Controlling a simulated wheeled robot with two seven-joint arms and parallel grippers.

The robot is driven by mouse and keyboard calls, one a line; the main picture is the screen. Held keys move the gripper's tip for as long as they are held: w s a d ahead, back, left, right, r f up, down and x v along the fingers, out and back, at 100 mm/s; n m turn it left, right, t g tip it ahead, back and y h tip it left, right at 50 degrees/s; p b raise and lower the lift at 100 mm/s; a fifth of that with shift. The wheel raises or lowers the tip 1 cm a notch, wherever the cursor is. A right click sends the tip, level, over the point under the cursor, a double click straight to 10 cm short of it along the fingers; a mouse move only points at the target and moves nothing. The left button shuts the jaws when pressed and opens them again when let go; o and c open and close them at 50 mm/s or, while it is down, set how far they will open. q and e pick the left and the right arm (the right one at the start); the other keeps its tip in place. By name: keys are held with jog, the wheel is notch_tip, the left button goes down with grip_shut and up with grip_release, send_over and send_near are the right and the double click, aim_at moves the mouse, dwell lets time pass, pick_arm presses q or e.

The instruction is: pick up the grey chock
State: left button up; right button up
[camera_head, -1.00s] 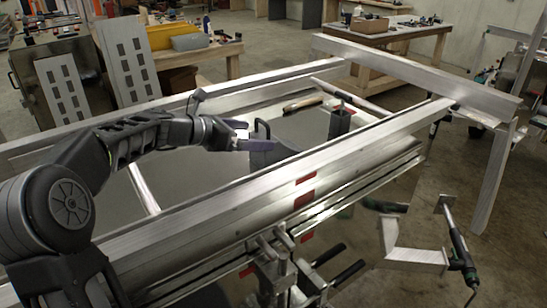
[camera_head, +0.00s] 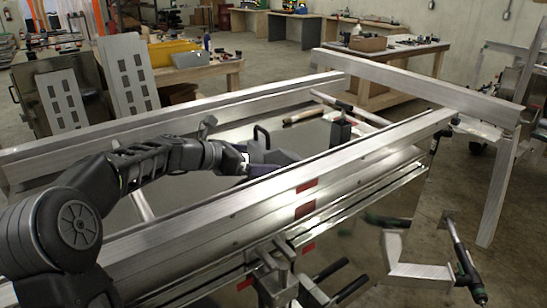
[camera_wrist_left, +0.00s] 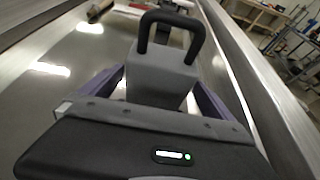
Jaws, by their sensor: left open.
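The grey chock (camera_head: 259,154) sits on the flat grey sheet (camera_head: 203,185) inside the metal trailer frame. Its dark loop handle stands up on top. In the left wrist view the grey chock (camera_wrist_left: 160,77) is straight ahead, with its handle towards the top of the picture. My left gripper (camera_head: 252,160) is low beside the frame's near beam, at the chock. In the wrist view the purple fingers of my left gripper (camera_wrist_left: 155,90) are open, one on each side of the chock. I cannot tell whether they touch it. My right gripper is out of view.
The near beam (camera_head: 230,207) runs close along the gripper's side. A dark upright block (camera_head: 340,132) and a wooden-handled brush (camera_head: 302,116) are farther along the sheet. The far beam (camera_head: 180,118) and a cross beam (camera_head: 415,82) bound the space.

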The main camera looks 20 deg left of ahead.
aim_at(274, 144)
pick_arm(q)
jog(key=shift+w+d, duration=0.1)
jog(key=p+x, duration=0.1)
jog(key=x, duration=0.3)
jog(key=shift+w, duration=0.2)
jog(key=shift+w+d+f+p, duration=0.1)
jog(key=shift+w+f+p, duration=0.05)
jog(key=shift+w+p, duration=0.2)
jog(key=shift+c, duration=0.3)
jog(key=c, duration=2.1)
jog(key=shift+o, duration=0.2)
notch_tip(274, 144, up, 10)
jog(key=shift+r+p, duration=0.1)
jog(key=shift+p, duration=0.25)
